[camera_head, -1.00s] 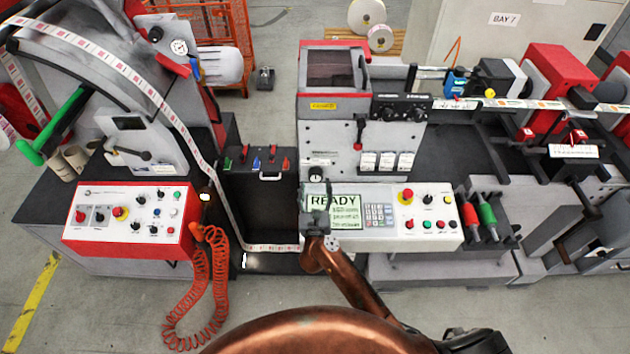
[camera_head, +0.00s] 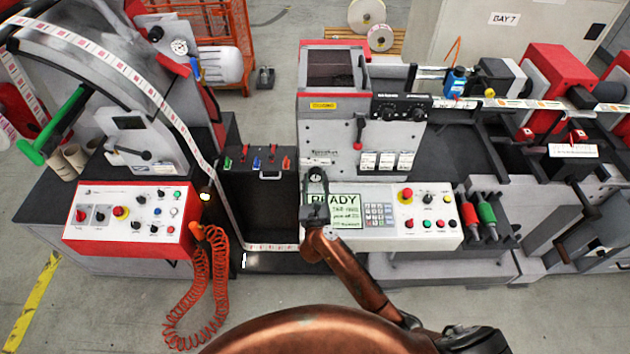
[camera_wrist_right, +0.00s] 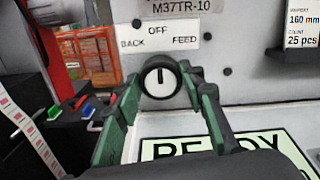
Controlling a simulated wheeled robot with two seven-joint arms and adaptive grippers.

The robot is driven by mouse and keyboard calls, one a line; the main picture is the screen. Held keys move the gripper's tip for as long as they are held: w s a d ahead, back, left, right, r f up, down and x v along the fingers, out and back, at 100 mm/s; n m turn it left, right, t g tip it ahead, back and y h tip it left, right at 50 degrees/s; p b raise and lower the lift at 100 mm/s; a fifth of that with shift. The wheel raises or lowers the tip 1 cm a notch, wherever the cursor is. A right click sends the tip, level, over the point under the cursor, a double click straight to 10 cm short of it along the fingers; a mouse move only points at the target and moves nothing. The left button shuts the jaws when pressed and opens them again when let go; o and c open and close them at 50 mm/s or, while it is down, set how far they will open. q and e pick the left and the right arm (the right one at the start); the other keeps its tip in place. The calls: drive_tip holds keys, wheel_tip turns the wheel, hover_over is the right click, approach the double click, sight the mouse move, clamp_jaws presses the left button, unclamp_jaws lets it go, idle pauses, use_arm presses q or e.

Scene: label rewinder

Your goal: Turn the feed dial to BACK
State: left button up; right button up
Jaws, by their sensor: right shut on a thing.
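In the head view my right gripper (camera_head: 316,186) is in front of the panel and partly hides the dial. My left gripper is not in view.
The screen (camera_head: 345,212) showing READY lies just below the dial, partly covered by my gripper. A red-edged control panel (camera_head: 75,240) stands to the left with a coiled orange cable (camera_head: 215,290). A label strip (camera_head: 222,195) runs down left of the dial.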

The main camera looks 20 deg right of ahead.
drive_tip(key=c, duration=0.3)
drive_tip(key=shift+a+r+n+p, duration=0.1)
drive_tip(key=shift+n+p, duration=0.5)
drive_tip(key=shift+p, duration=0.35)
drive_tip(key=n+p, duration=0.3)
drive_tip(key=p, duration=0.1)
drive_tip(key=shift+n+p, duration=0.3)
drive_tip(key=shift+p, duration=0.05)
drive_tip(key=shift+a+f+n+p, duration=0.1)
drive_tip(key=shift+f+n+p, duration=0.1)
drive_tip(key=shift+n+p, duration=1.3)
drive_tip(key=o, duration=1.1)
drive_tip(key=shift+o, duration=0.2)
